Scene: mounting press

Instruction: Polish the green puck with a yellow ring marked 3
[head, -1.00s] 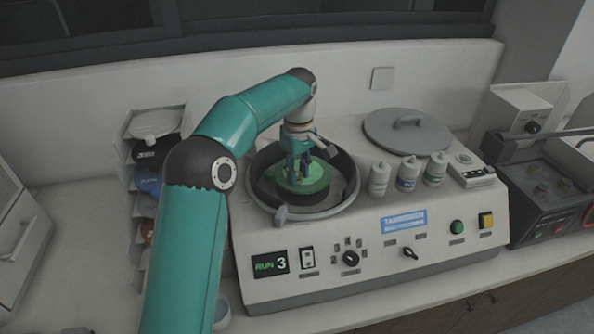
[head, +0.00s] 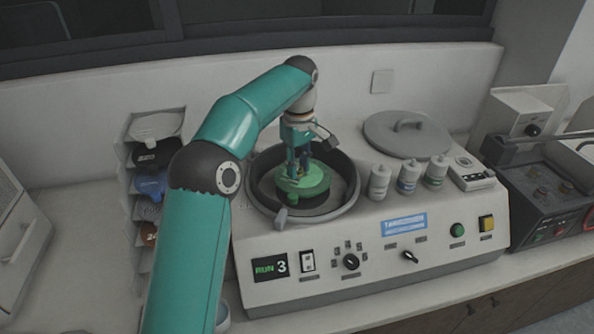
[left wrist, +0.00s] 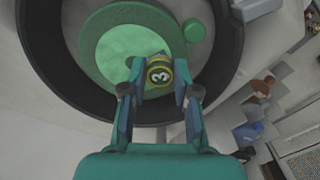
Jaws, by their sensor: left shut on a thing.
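The puck marked 3 (left wrist: 159,76), with a yellow ring and a dark face, sits between the fingertips of my left gripper (left wrist: 158,92) in the left wrist view. The gripper is shut on it. In the head view my left gripper (head: 299,166) points down into the round bowl (head: 353,190) of the polishing machine, over the green disc (head: 316,188). The disc also shows in the left wrist view (left wrist: 110,65). The puck is at the disc's edge there; I cannot tell whether it touches. My right gripper is not in view.
The machine's display (head: 270,267) reads RUN 3. Several bottles (head: 408,175) and a grey lid (head: 406,131) stand right of the bowl. A rack of discs (head: 150,185) is left, partly behind my arm. A dark device (head: 555,195) stands at the right.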

